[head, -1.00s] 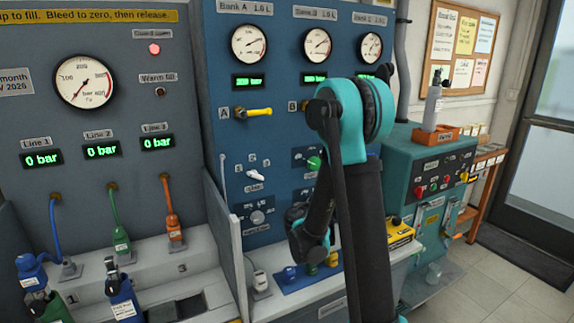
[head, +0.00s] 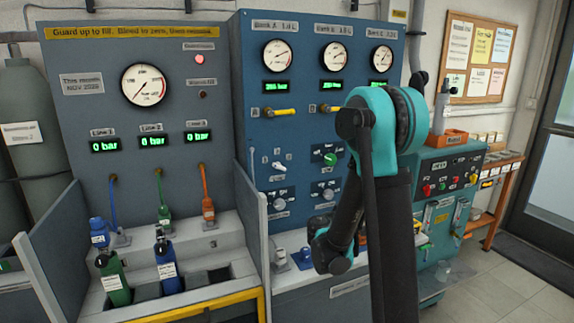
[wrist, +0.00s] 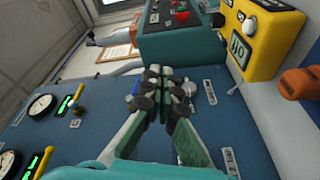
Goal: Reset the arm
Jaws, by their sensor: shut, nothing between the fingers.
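My gripper (wrist: 167,92) shows in the wrist view with its fingertips together and nothing between them. It is in front of the blue bank panel (wrist: 105,135), apart from the yellow box with buttons (wrist: 262,35). In the head view my arm rises in front of the right part of the blue bank panel (head: 300,130). It bends at the teal joint, and its lower part hides some of the panel and the bench. My gripper's fingers cannot be made out in the head view.
A grey panel (head: 150,60) with three line displays stands left. Green (head: 115,280) and blue (head: 167,265) cylinders stand in the fill bench behind a yellow-edged guard (head: 200,303). A teal machine (head: 440,175) stands right. Floor (head: 500,270) is clear near the door.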

